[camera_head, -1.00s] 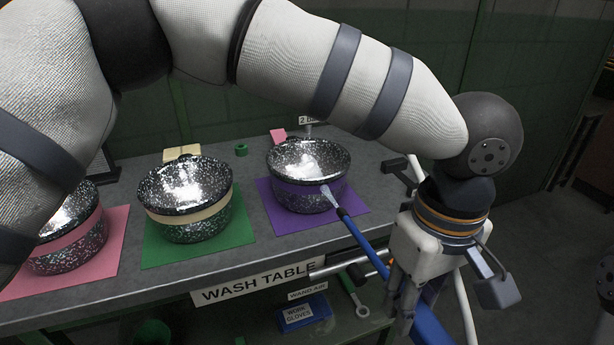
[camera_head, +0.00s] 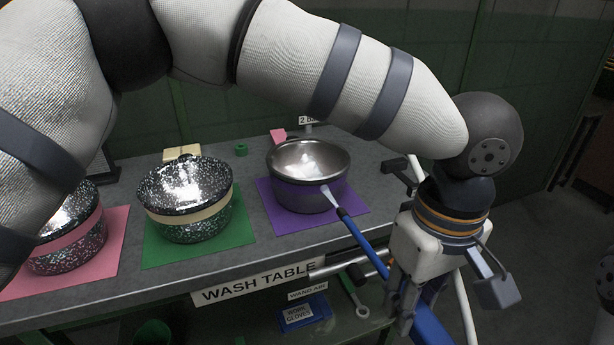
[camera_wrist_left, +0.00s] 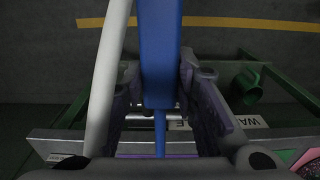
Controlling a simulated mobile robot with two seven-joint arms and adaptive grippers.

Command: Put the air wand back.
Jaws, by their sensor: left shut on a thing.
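The blue air wand (camera_head: 369,240) has a pale fanned tip (camera_head: 330,195), which points at the front of the pot with the purple band (camera_head: 306,178). That pot is plain grey metal without speckles. My left gripper (camera_head: 412,310) is shut on the wand's thick blue handle, in front of the table's right end. In the left wrist view the handle (camera_wrist_left: 160,55) runs between the two fingers. A WAND AIR label (camera_head: 307,291) is below the table edge, near a horizontal metal bar (camera_head: 350,262). My right gripper is not in view.
Speckled pots stand on a green mat (camera_head: 232,243) and a pink mat (camera_head: 100,273). The grey wash table (camera_head: 250,255) has a sign on its front edge. A blue work gloves box (camera_head: 298,318) and a wrench (camera_head: 357,300) are below. A white tube (camera_wrist_left: 105,75) runs beside the wand handle.

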